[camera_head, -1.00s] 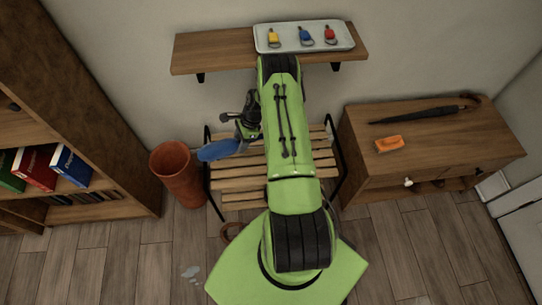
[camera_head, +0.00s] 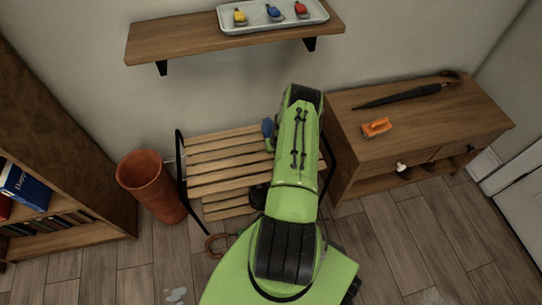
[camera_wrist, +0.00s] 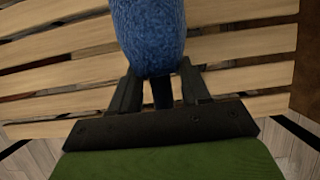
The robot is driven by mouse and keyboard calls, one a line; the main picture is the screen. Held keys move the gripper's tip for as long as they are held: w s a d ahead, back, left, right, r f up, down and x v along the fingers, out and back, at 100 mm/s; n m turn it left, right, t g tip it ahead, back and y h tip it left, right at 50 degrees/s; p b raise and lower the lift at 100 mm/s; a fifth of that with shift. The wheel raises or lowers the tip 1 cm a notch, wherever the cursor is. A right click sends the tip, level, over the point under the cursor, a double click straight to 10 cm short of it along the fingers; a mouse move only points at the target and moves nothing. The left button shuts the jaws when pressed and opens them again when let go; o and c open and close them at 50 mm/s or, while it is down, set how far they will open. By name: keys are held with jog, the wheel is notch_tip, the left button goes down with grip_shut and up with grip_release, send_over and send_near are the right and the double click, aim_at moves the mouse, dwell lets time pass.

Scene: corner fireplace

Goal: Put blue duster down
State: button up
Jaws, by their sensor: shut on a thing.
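The blue duster (camera_wrist: 150,35) fills the upper middle of the wrist view, its fluffy head pointing away from me. My gripper (camera_wrist: 160,85) is shut on its dark handle. The slatted wooden bench (camera_wrist: 240,75) lies behind the duster in that view; I cannot tell how large the gap is. In the head view, only a bit of the duster (camera_head: 267,127) shows left of my green arm, over the right part of the bench (camera_head: 222,165). My arm hides the gripper there.
A cabinet (camera_head: 440,140) at the right bears an umbrella (camera_head: 410,94) and an orange brush-like object (camera_head: 377,127). A terracotta bin (camera_head: 150,185) stands left of the bench. A wall shelf (camera_head: 170,42) with a tray (camera_head: 245,29) hangs above. The bench's left part is clear.

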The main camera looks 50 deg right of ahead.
notch_tip(320, 180, down, 3)
jog(key=shift+f+b, duration=0.15)
jog(key=shift+b, duration=0.5)
jog(key=shift+f, duration=0.1)
jog(key=shift+c, duration=0.4)
jog(key=shift+f, duration=0.15)
jog(key=o, duration=1)
jog(key=shift+o, duration=0.2)
